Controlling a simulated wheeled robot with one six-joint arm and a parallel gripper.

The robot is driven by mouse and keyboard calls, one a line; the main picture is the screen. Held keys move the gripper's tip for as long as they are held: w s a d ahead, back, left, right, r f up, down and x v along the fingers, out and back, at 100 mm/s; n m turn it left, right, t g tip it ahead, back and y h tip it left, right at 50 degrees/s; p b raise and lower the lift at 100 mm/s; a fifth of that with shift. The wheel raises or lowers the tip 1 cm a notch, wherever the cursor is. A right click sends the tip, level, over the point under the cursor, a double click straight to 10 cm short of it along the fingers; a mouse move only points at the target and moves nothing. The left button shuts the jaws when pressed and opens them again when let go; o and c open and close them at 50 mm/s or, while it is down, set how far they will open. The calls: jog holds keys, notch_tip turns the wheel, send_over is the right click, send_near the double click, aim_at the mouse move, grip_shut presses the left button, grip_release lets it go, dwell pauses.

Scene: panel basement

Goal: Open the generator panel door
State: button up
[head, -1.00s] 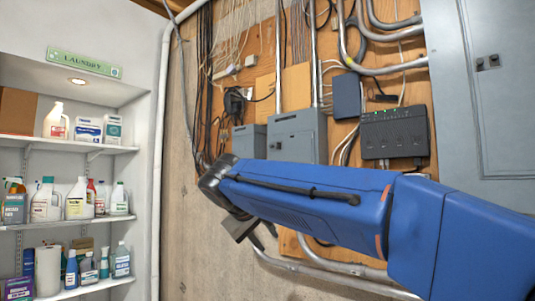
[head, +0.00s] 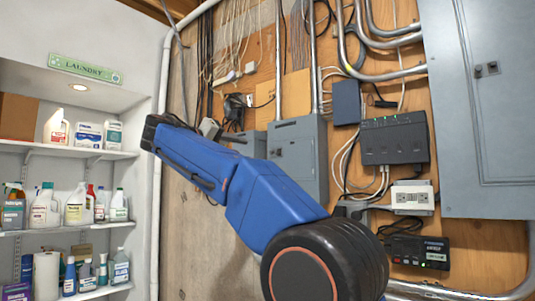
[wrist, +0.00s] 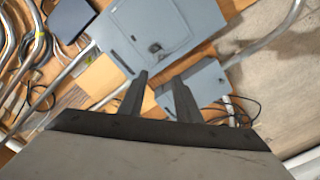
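Two grey metal boxes hang on the plywood board: a larger box (head: 303,148) with a shut door, and a smaller box (head: 255,146) to its left, partly hidden by my arm. No readable label shows which is the generator panel. The wrist view shows the larger box (wrist: 178,22) with a dark latch (wrist: 155,47) and the smaller box (wrist: 208,84); both look shut. My gripper (head: 210,128) is left of the smaller box in the head view. In the wrist view my gripper (wrist: 158,88) has its fingers apart, empty, with no visible contact.
A large grey panel (head: 490,120) with a shut door fills the right. A black router box (head: 395,140), an outlet box (head: 412,197) and a black device (head: 418,250) sit between. Conduits and loose cables surround the boxes. Laundry shelves (head: 75,152) stand at left.

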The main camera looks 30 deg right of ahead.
aim_at(270, 153)
jog(key=x, duration=1.6)
jog(key=shift+d+f, duration=0.1)
jog(key=shift+d, duration=0.15)
grip_shut()
